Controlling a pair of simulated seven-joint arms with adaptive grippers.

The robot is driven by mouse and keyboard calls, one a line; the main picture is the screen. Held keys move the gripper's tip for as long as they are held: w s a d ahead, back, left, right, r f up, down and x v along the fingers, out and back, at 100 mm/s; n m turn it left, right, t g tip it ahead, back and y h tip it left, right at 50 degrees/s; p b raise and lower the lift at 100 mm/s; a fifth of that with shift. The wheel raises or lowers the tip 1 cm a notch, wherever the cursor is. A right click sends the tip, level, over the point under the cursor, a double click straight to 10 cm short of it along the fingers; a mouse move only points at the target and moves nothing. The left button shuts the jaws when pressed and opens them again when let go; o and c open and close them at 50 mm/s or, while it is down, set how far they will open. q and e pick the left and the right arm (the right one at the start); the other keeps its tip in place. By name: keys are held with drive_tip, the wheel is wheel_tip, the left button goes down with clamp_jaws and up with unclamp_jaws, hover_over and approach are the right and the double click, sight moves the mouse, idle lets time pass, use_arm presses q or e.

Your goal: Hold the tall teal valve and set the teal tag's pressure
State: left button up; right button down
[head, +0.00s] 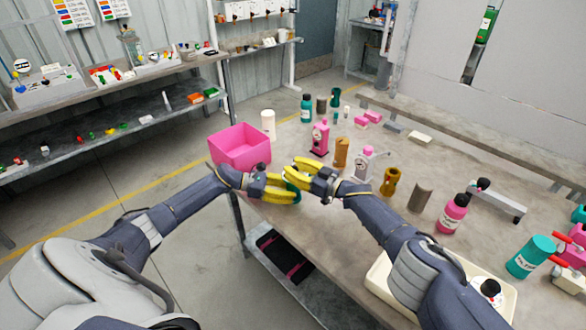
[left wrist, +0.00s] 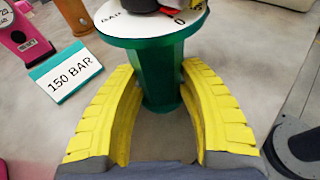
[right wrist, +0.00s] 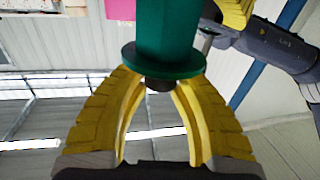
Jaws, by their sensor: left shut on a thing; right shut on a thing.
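The tall teal valve (left wrist: 160,75) stands upright between the yellow fingers of my left gripper (head: 297,190), which is shut around its body. Its white dial (left wrist: 125,24) is on top, with "BAR" and "0" readable and a red pointer close to the 0. The rest of the scale is cut off. A dark knob (left wrist: 143,5) tops the dial; it shows in the right wrist view (right wrist: 158,84) between the fingers of my right gripper (head: 291,170), which is shut on it. The tag (left wrist: 66,76) with a teal edge reads "150 BAR" and lies beside the valve.
A pink bin (head: 240,146) stands at the table's left corner near my left gripper. A cream tray (head: 378,273) is under my right arm.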

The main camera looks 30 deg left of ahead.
drive_tip(key=c, duration=1)
unclamp_jaws()
drive_tip(key=shift+d, duration=0.15)
drive_tip(key=shift+s+d, duration=0.15)
drive_tip(key=shift+d, duration=2.8)
drive_tip(key=shift+s+d, duration=0.1)
drive_tip(key=shift+d, duration=2.8)
